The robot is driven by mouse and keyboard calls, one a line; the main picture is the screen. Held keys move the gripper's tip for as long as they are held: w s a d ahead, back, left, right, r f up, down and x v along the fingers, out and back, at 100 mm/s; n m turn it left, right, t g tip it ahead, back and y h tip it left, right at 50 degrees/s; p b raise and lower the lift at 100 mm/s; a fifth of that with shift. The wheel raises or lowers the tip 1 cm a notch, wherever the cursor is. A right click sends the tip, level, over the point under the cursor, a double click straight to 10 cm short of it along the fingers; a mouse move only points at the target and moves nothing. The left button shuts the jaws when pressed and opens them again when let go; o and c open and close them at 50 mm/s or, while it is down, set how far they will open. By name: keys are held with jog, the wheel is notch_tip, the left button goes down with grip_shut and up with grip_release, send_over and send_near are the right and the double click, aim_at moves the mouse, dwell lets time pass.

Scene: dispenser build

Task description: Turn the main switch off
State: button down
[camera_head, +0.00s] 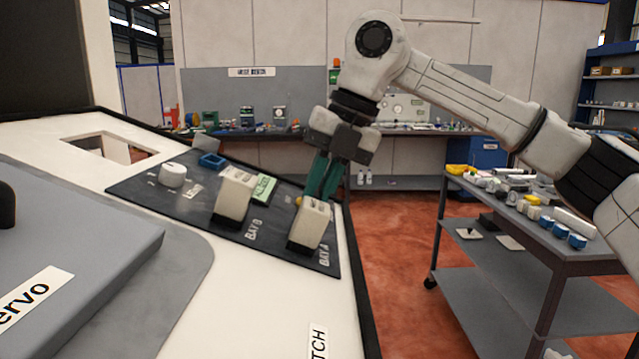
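A dark control panel (200,208) is set in a white sloping console. The fingers are close together. Whether they touch anything is hidden.
A grey raised cover (75,240) marked "ervo" lies on the console at left, near a rectangular opening (108,148). A cart (560,255) with several small parts stands at right. A workbench (400,133) runs along the back. Red floor lies clear between.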

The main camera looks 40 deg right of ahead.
jog(key=n+p, duration=0.1)
jog(key=n, duration=0.3)
jog(key=shift+d, duration=0.15)
jog(key=n+p, duration=0.1)
jog(key=n, duration=0.3)
jog(key=shift+d+n, duration=0.15)
jog(key=shift+n, duration=0.25)
jog(key=n+p, duration=0.1)
jog(key=n, duration=0.3)
jog(key=shift+d, duration=0.15)
jog(key=shift+w+n, duration=0.1)
jog(key=shift+n, duration=1.9)
jog(key=shift+d+p, duration=0.1)
jog(key=shift+p, duration=0.2)
jog(key=c, duration=1.2)
grip_release()
jog(key=shift+f, duration=0.1)
jog(key=shift+o, duration=0.2)
